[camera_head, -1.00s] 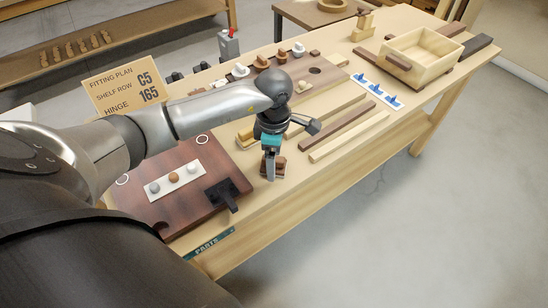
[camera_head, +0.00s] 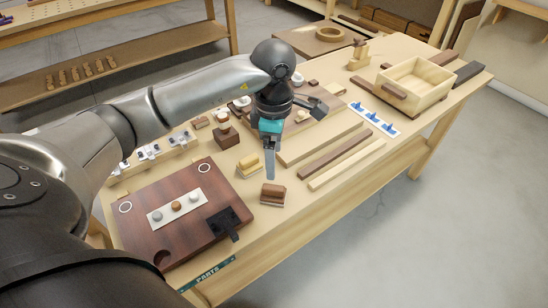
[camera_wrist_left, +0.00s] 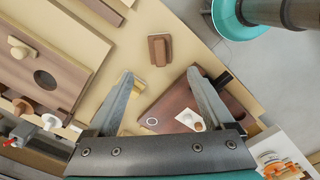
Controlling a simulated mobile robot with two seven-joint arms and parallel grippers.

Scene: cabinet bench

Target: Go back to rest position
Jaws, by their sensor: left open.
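My left gripper (camera_head: 269,158) hangs fingers down over the front middle of the bench, above and behind a small brown block (camera_head: 273,194). In the left wrist view its two fingers (camera_wrist_left: 161,78) are spread wide with nothing between them. That brown block (camera_wrist_left: 160,50) lies beyond the fingertips, apart from them. A teal and dark part at the wrist view's top right looks like part of my own body. My right gripper's fingers do not show.
A dark red board (camera_head: 140,205) with a knob strip (camera_head: 177,206) lies at the bench's near left. A yellowish block (camera_head: 249,166) sits beside the gripper. Wooden strips (camera_head: 335,152), a blue-hook card (camera_head: 373,119) and a wooden box (camera_head: 418,82) are to the right.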

